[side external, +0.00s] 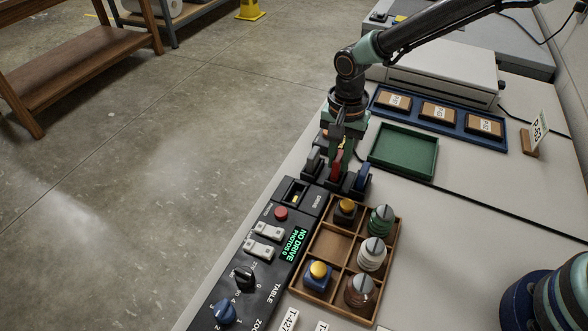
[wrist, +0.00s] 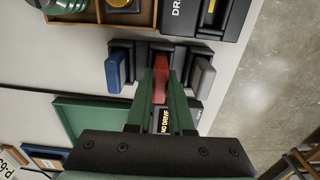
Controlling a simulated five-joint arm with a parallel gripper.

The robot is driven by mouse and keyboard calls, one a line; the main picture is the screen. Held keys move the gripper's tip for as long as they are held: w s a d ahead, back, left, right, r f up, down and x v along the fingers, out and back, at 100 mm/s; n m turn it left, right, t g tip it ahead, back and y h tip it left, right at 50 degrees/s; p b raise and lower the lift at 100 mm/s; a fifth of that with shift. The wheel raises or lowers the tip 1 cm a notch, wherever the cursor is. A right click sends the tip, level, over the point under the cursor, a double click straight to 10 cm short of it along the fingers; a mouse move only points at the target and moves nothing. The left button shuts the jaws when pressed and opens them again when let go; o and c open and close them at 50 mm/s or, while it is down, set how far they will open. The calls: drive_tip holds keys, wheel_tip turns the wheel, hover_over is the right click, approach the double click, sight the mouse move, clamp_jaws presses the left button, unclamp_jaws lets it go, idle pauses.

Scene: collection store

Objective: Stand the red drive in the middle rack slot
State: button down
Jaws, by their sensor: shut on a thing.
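The red drive (side external: 337,168) is between my gripper's fingers, upright in line with the middle of the dark rack (side external: 334,185). It also shows in the wrist view (wrist: 160,80), between the green fingers of my gripper (wrist: 162,98). My gripper is shut on it and points down over the rack in the side view (side external: 340,146). A grey drive (side external: 314,160) stands in the rack on one side and a blue drive (side external: 362,176) on the other. The red drive's lower end is hidden, so I cannot tell whether it is fully seated.
A green tray (side external: 404,151) is right of the rack. Behind it is a blue tray (side external: 416,106) with labelled blocks. In front are a control console (side external: 250,290), its display (side external: 294,245) reading NO DRIVE, and a wooden box (side external: 311,258) of knobbed pieces. A labelled stand (side external: 537,140) is at right.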

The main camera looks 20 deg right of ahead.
sight(340, 156)
drive_tip(key=shift+f, duration=0.55)
drive_tip(key=c, duration=1.1)
unclamp_jaws()
drive_tip(key=shift+r, duration=5.5)
drive_tip(key=s+d+r+n+t, duration=0.3)
drive_tip(key=s+d+r+n, duration=0.15)
drive_tip(key=d+r, duration=0.65)
drive_tip(key=s+d+n+t, duration=0.1)
drive_tip(key=s+d, duration=0.2)
drive_tip(key=s+d+n, duration=0.2)
drive_tip(key=s+d, duration=0.1)
drive_tip(key=s+d+n+t, duration=0.1)
drive_tip(key=s+d, duration=0.2)
drive_tip(key=shift+d+n+t, duration=0.1)
drive_tip(key=shift+n+t, duration=0.15)
drive_tip(key=shift+t, duration=0.05)
